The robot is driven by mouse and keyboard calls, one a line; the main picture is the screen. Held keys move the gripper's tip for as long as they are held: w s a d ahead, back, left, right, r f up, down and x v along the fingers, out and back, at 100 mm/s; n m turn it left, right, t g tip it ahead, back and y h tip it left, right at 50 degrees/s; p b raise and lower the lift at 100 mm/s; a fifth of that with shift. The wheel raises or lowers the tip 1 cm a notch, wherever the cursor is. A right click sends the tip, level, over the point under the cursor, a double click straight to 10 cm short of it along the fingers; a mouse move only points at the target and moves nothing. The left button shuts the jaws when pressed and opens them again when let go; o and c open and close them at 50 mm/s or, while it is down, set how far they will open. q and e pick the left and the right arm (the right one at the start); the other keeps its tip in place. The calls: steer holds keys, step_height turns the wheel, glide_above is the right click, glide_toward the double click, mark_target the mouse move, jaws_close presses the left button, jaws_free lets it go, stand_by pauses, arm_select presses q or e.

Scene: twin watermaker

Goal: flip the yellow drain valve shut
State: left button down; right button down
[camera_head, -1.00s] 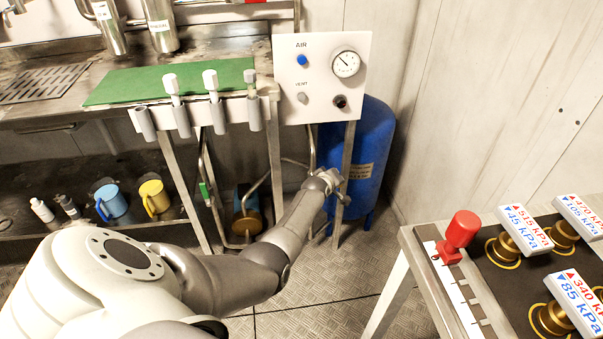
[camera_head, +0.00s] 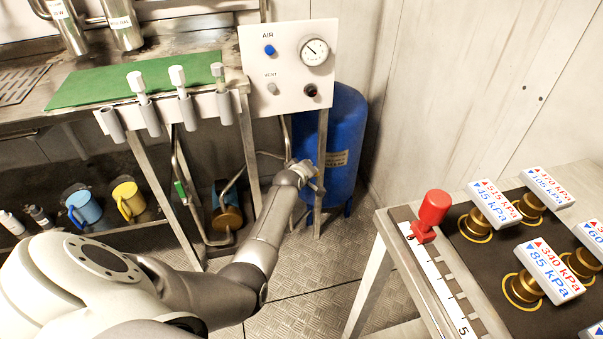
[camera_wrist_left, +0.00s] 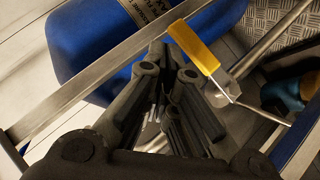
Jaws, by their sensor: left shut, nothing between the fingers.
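The yellow drain valve handle (camera_wrist_left: 193,46) shows in the left wrist view, slanting across the upper middle, with a bare metal lever part (camera_wrist_left: 224,85) at its lower right end. My left gripper (camera_wrist_left: 158,52) is shut and empty, with its fingertips just left of the yellow handle's upper part; I cannot tell whether they touch it. In the head view my left gripper (camera_head: 308,175) is low in front of the blue tank (camera_head: 345,130), by a metal post. I cannot make out the yellow handle there. My right gripper is not in view.
A panel (camera_head: 288,65) with a gauge and knobs stands above the left gripper. Metal frame bars (camera_wrist_left: 95,85) cross close around it. A bench (camera_head: 395,225) with a red handle (camera_head: 431,212) and brass valves stands at the right. Open floor (camera_head: 295,285) lies between.

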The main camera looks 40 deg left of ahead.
arm_select(q)
steer(key=v, duration=0.8)
steer(key=shift+s, duration=0.3)
steer(key=shift+r, duration=0.15)
